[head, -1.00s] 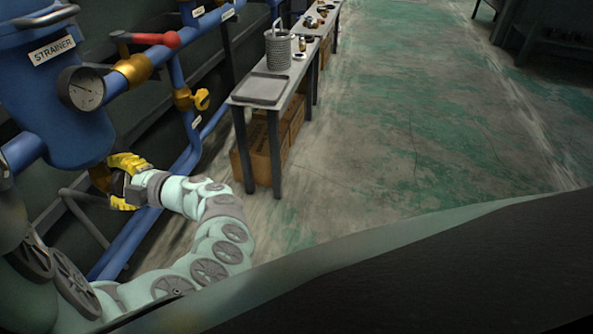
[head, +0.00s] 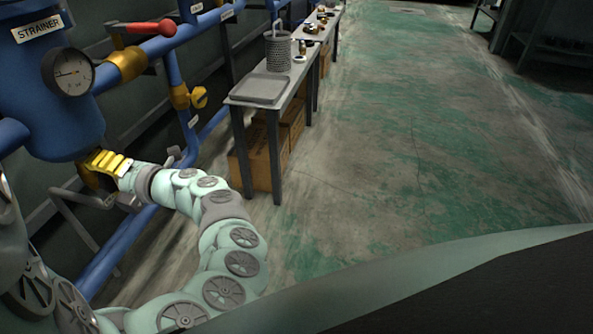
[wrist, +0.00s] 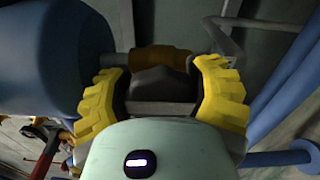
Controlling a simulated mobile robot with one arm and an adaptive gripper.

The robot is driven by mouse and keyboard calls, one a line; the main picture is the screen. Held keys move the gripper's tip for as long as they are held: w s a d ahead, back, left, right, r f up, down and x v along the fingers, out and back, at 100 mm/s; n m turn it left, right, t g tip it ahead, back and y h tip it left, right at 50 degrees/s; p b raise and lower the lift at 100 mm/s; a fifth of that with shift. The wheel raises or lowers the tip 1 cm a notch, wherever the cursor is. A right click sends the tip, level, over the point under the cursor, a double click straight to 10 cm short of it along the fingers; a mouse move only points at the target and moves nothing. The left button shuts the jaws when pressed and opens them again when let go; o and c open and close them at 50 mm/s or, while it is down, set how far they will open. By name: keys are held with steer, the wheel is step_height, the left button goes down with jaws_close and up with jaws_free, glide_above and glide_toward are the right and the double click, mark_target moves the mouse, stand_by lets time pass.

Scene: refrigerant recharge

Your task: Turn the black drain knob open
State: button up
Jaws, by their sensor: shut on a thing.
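The blue strainer (head: 52,125) stands at the left of the head view, and a big blue cylinder shows at upper left in the wrist view (wrist: 75,50). In the wrist view the black drain knob (wrist: 157,83) sits between my two yellow fingers, in front of a brass-coloured fitting (wrist: 160,60). My gripper (head: 106,166) is below the strainer and shut on the knob, with a finger on each side of it in the wrist view (wrist: 160,92). In the head view the yellow finger hides the knob.
A red-handled valve (head: 150,28) and a gauge (head: 68,73) are above my gripper. A grey pipe (head: 80,200) runs close below it. A bench with a tray (head: 262,89) stands to the right. The floor (head: 420,150) beyond is clear.

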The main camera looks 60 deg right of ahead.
steer(key=shift+r, duration=0.1)
stand_by(0.4)
steer(key=o, duration=1.2)
steer(key=shift+s+d, duration=0.1)
steer(key=shift+s+d, duration=0.25)
steer(key=shift+s, duration=0.2)
steer(key=v, duration=0.7)
steer(key=shift+s, duration=0.1)
